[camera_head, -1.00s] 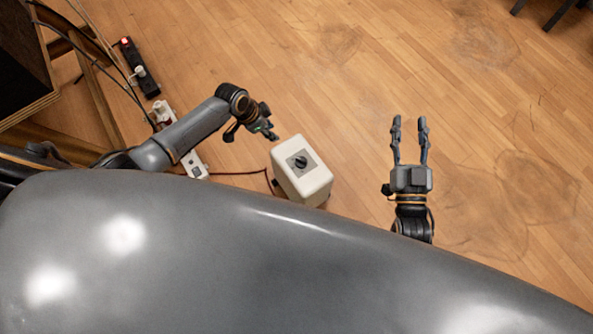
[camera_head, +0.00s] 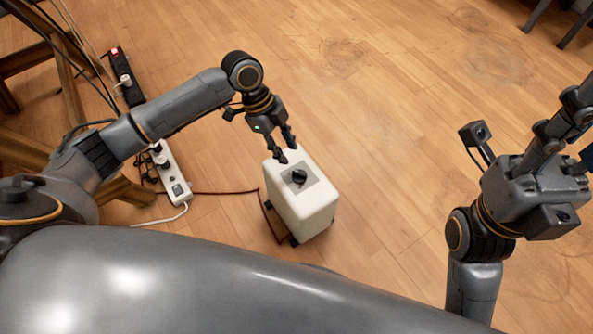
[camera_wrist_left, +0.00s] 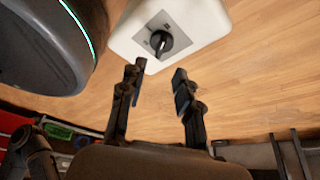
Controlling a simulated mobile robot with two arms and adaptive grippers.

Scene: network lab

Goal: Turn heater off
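The heater (camera_head: 303,200) is a white box on the wooden floor with a black rotary knob (camera_head: 299,177) on a grey plate on its top. My left gripper (camera_head: 285,152) is just beyond the knob's upper left, its fingers pointing toward it. In the left wrist view the knob (camera_wrist_left: 160,41) lies ahead of the two fingertips, which stand apart with nothing between them. The left gripper (camera_wrist_left: 158,75) is open and does not visibly touch the knob. My right gripper (camera_head: 572,120) is at the right edge, raised, with its fingers partly cut off by the frame.
A white power strip (camera_head: 172,175) and a black power strip (camera_head: 127,78) with a red light lie on the floor at left. A dark cord (camera_head: 225,192) runs to the heater. Wooden legs stand at far left. The floor beyond the heater is clear.

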